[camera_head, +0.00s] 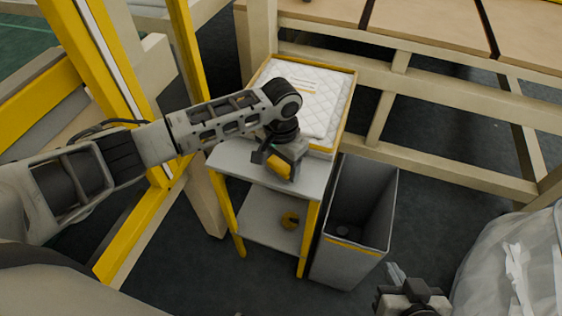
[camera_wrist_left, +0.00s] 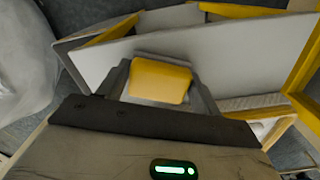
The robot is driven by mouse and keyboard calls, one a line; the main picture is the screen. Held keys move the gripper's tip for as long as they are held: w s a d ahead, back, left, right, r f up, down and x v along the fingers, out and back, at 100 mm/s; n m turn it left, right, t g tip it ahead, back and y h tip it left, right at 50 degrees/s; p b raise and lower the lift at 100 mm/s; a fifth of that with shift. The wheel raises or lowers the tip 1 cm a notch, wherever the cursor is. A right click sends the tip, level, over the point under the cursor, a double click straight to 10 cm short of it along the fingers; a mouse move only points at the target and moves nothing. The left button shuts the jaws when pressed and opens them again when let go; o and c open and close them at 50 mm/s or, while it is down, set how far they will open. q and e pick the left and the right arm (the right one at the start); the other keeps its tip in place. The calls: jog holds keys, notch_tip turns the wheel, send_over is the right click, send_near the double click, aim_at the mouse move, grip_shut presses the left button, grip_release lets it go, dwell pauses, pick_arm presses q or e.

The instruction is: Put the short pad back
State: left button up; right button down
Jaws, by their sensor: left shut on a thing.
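A stack of white quilted pads (camera_head: 335,100) lies in a yellow-rimmed tray (camera_head: 351,88) on the grey cart (camera_head: 312,182). A paper label lies on top of it; I cannot tell which pad is the short one. My left gripper (camera_head: 281,167) is just in front of the tray, over the cart top. It is shut on a small yellow block (camera_head: 278,168). In the left wrist view the yellow block (camera_wrist_left: 160,81) sits between the two fingers, with a paler lower edge. My right gripper (camera_head: 410,300) shows only partly at the bottom edge, and its jaws are unclear.
A grey open bin (camera_head: 335,262) stands right of the cart, with a small dark thing inside. A clear plastic bag (camera_head: 500,270) is at the right. A wooden bench frame (camera_head: 440,95) stands behind.

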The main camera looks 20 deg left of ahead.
aim_at(281, 163)
pick_arm(q)
jog(key=o, duration=0.9)
jog(key=shift+f, duration=0.1)
notch_tip(281, 163, up, 12)
jog(key=p, duration=0.1)
jog(key=s+d+f+t+h, duration=0.5)
jog(key=s+d+f+h, duration=0.15)
jog(key=d+f, duration=0.3)
jog(key=s+a+f+t+y, duration=0.1)
jog(key=s+a, duration=0.2)
jog(key=s+a+f+n+t+y, duration=0.1)
jog(key=s+a+t, duration=0.1)
jog(key=s+a, duration=0.1)
jog(key=s+a+f+n+t+y, duration=0.1)
jog(key=s+a+t, duration=0.1)
jog(key=s+a, duration=0.2)
jog(key=shift+s+f+y, duration=0.25)
jog(key=shift+s, duration=0.2)
